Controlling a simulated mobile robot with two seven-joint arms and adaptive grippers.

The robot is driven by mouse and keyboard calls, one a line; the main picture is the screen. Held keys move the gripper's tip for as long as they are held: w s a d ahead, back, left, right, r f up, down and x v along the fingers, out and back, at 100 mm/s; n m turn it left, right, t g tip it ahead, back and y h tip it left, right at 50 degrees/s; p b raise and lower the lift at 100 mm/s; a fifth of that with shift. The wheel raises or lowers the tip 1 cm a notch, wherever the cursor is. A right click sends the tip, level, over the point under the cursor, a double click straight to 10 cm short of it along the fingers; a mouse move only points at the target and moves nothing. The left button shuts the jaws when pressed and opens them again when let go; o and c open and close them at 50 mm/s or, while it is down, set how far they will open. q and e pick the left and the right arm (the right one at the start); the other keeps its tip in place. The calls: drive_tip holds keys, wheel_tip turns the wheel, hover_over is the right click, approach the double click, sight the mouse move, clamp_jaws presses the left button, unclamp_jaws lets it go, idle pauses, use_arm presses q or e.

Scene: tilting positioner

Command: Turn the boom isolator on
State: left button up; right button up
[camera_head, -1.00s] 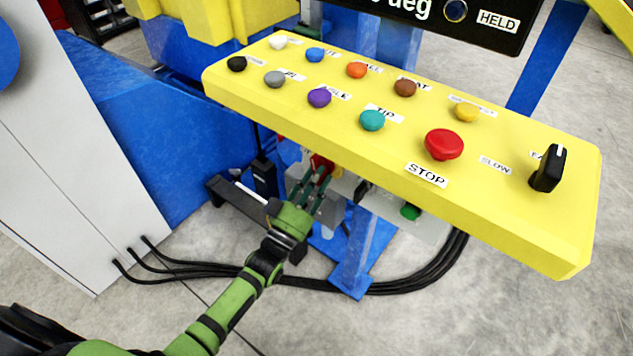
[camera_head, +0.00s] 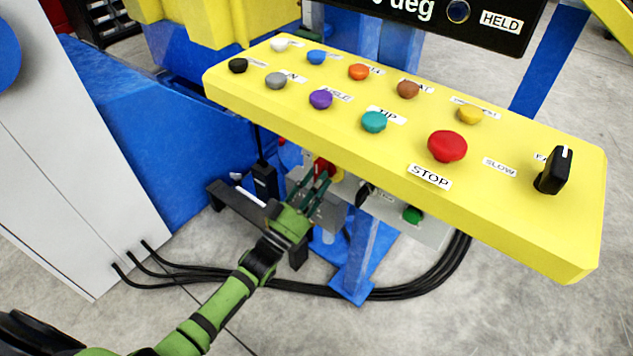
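A red switch part (camera_head: 321,166), which looks like the boom isolator's handle, shows on a grey box under the yellow panel. Its labels and exact position cannot be read. My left gripper (camera_head: 317,183) reaches up from the lower left, just in front of the red part. Its two dark green fingers stand apart, with a gap between them. Whether they touch the red part cannot be told. The fingers and the panel's edge hide much of the box. My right gripper is not in view.
The yellow control panel (camera_head: 510,215) overhangs the gripper, with several coloured knobs and a red STOP button (camera_head: 447,146). A green button (camera_head: 412,214) sits on a box to the right. A blue post (camera_head: 358,262), black cables (camera_head: 420,280) and a white cabinet (camera_head: 75,170) stand nearby.

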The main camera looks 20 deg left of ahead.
use_arm(q)
drive_tip(key=o, duration=0.3)
drive_tip(key=shift+f, duration=0.1)
drive_tip(key=v, duration=1.2)
